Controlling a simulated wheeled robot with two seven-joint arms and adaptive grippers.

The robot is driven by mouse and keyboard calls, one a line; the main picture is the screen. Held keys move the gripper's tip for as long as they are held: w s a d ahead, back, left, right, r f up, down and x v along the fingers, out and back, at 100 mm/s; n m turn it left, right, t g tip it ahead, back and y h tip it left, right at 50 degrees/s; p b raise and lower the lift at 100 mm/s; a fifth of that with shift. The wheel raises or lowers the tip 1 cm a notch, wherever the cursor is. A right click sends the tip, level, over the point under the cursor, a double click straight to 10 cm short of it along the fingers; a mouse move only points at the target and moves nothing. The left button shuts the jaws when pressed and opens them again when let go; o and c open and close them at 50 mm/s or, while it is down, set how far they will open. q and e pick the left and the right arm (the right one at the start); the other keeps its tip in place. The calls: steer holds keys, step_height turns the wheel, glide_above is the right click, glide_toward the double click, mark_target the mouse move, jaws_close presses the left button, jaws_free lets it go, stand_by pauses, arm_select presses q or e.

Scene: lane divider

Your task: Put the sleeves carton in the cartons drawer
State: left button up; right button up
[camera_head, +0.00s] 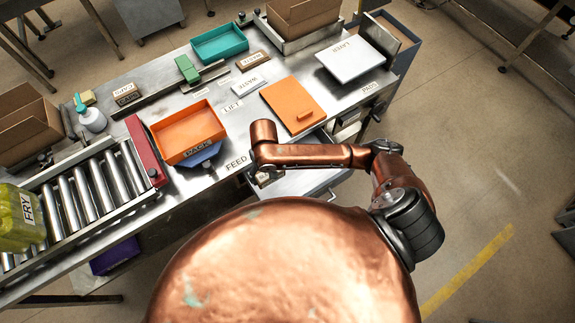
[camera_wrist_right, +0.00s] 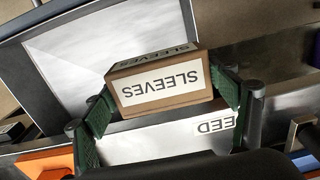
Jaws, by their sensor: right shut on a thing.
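The sleeves carton (camera_wrist_right: 160,85) is a small brown box with white SLEEVES labels, upside down in the right wrist view. The two green fingers of my right gripper (camera_wrist_right: 166,92) are shut on its ends and hold it. An open grey drawer with a pale floor (camera_wrist_right: 85,55) lies beyond and partly behind the carton; its name is not readable. In the head view the open drawer (camera_head: 312,180) projects from the bench's front beneath my right forearm. My left gripper is not in view.
The FEED label (camera_head: 237,162) is on the bench's front edge by my right wrist. An orange tray (camera_head: 187,132) and an orange lid-like panel (camera_head: 293,103) lie on the bench. A roller conveyor (camera_head: 85,190) is at the left. Open floor lies to the right.

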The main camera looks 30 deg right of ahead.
steer(key=shift+s+a+f, duration=0.15)
steer(key=shift+s+f, duration=0.05)
steer(key=shift+f, duration=0.4)
steer(key=shift+s+a+f, duration=0.1)
steer(key=shift+s+f, duration=0.1)
steer(key=shift+f, duration=0.4)
glide_toward(293, 172)
steer(key=s+a+r, duration=0.1)
steer(key=a+r, duration=0.2)
steer(key=a, duration=0.1)
steer(key=d+f, duration=0.1)
steer(key=f, duration=0.1)
steer(key=d+f, duration=0.1)
steer(key=f, duration=0.1)
steer(key=shift+w+d+b, duration=0.35)
steer(key=shift+w+b, duration=0.05)
steer(key=shift+w+d+f, duration=0.15)
steer(key=shift+d+f, duration=0.3)
steer(key=shift+f, duration=0.15)
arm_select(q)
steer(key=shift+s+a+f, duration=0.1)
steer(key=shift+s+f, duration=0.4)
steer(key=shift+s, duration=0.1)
arm_select(e)
steer(key=shift+d+f, duration=0.15)
steer(key=shift+f, duration=1.5)
steer(key=shift+f, duration=0.1)
steer(key=o, duration=1.2)
